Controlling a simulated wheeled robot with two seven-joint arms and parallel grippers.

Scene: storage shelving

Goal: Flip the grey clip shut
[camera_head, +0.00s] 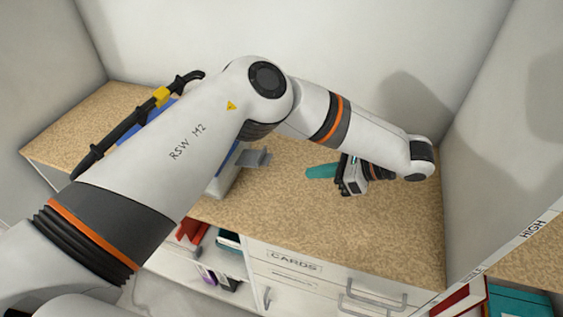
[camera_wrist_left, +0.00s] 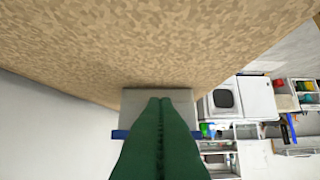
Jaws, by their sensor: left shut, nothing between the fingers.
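The grey clip (camera_head: 256,158) juts out to the right from a grey and blue object on the wooden top, partly hidden behind my left arm. In the left wrist view a grey plate (camera_wrist_left: 183,97), which seems to be the clip, lies beyond the fingertips with blue at both sides. My left gripper (camera_head: 309,172) has teal fingers, shut and empty, pointing left towards the clip with a gap between them. Its shut fingers also fill the lower middle of the left wrist view (camera_wrist_left: 159,101). My right gripper does not show.
The speckled wooden top (camera_head: 395,235) is clear around and right of the gripper. A wall stands close on the right. A black bar with a yellow part (camera_head: 161,96) lies at the left. White drawers (camera_head: 295,267) and open shelves are below the front edge.

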